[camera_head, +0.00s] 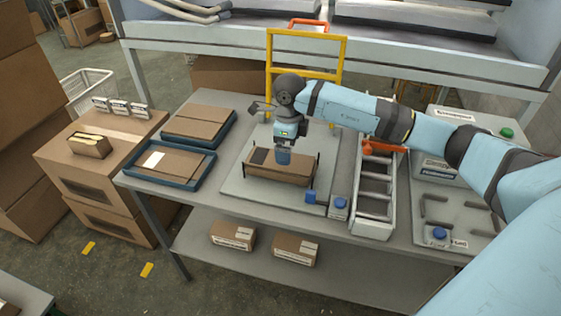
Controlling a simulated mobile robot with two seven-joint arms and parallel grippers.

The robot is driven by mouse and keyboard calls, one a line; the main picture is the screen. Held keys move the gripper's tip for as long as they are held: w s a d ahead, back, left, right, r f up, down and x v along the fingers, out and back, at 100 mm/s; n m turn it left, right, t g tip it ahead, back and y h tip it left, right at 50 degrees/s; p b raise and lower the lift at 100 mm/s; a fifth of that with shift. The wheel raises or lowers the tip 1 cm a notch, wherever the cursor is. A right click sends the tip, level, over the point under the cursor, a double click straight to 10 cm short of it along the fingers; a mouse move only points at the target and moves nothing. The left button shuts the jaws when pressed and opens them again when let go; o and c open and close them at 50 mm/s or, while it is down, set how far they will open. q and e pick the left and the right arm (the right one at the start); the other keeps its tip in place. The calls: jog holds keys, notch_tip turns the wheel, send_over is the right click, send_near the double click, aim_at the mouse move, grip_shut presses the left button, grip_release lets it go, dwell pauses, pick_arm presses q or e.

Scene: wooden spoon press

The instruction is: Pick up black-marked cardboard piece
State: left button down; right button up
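A brown cardboard piece (298,172) with a black patch (259,156) at its left end lies in a low holder with dark upright posts, on the grey plate in the middle of the table. My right gripper (283,158) points down directly over the middle of this piece, at or very close to its top. Its fingertips are small and partly merge with the piece, so I cannot tell whether it is open or shut, or whether it touches. My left gripper is not in view.
Two blue trays (171,182) with cardboard stand on the table's left; the nearer holds a white-marked piece (153,160). A yellow frame (343,48) rises behind the plate. Blue-topped blocks (339,205) and a metal rack (372,228) stand at right.

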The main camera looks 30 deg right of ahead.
aim_at(301, 165)
jog(key=shift+w+d+f, duration=0.1)
jog(key=shift+w+f, duration=0.05)
jog(key=shift+f, duration=3.35)
jog(key=c, duration=0.5)
jog(key=shift+c, duration=0.2)
